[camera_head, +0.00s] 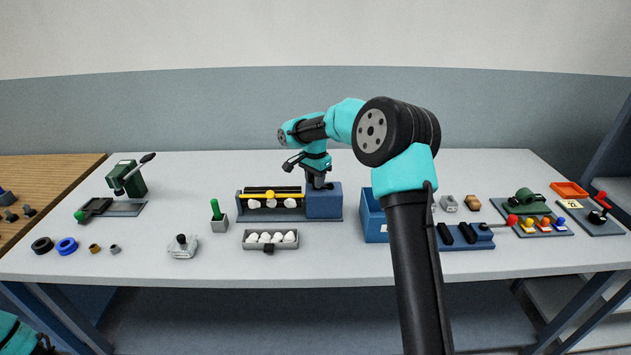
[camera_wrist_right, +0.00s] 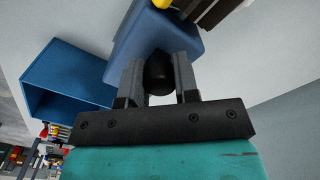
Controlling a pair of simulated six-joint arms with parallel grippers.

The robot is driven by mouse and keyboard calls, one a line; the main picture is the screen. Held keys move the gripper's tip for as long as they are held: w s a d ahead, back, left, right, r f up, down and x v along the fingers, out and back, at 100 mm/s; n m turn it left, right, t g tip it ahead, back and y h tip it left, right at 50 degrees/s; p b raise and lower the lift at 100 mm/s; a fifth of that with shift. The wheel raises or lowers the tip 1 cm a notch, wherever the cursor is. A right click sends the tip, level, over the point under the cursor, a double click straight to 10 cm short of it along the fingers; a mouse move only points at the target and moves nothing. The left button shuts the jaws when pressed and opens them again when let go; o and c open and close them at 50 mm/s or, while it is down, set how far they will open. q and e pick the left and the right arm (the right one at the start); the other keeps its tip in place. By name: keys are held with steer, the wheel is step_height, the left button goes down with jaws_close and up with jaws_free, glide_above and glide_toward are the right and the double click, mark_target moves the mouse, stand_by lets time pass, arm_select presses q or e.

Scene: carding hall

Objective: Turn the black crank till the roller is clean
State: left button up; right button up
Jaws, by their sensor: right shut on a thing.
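The roller machine stands mid-table with a blue gear housing (camera_head: 324,203) at its right end. Its dark roller (camera_head: 273,189) lies behind a yellow bar (camera_head: 270,196), with white fluffy lumps (camera_head: 290,203) along the front. My right gripper (camera_head: 317,181) is above the housing, pointing down. In the right wrist view its two fingers (camera_wrist_right: 159,85) are closed on either side of the black crank's knob (camera_wrist_right: 158,72), above the blue housing. The crank arm is mostly hidden. At the lower left corner only a bit of my left arm and its dark end (camera_head: 43,342) shows.
A blue open bin (camera_head: 373,219) stands close right of the machine. A grey tray (camera_head: 271,246) with several white lumps sits in front. A green-handled tool (camera_head: 217,212) stands left. More fixtures and small parts lie towards both table ends.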

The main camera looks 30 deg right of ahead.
steer(key=shift+w, duration=0.1)
stand_by(0.4)
steer(key=o, duration=0.9)
step_height(320, 180, up, 18)
steer(key=shift+f, duration=0.25)
